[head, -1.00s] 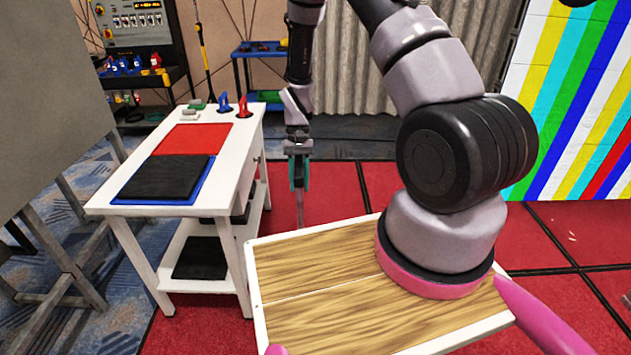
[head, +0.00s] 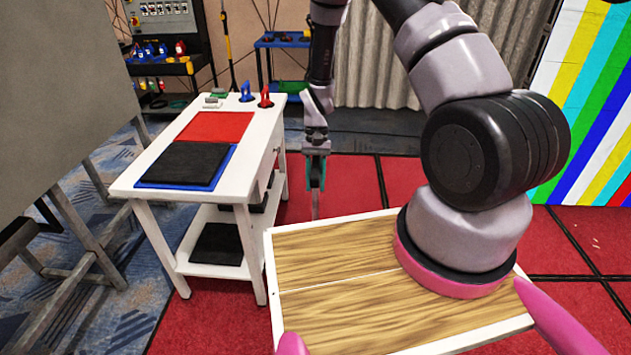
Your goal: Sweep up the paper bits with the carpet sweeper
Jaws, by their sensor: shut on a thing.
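My gripper (head: 316,175) hangs down near the middle of the head view, just right of the white stand. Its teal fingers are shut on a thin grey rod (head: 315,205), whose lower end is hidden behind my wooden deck. I cannot tell from this view whether the rod belongs to the carpet sweeper; no sweeper head shows. A few tiny pale paper bits (head: 596,242) lie on the red floor at the far right, well away from my gripper.
The white stand (head: 128,186) with red and black pads stands at left, close to my gripper. A grey panel on legs (head: 50,90) is at far left. A yellow-handled pole (head: 226,40) stands behind. The striped video wall (head: 590,110) is at right. Red floor (head: 560,240) is open there.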

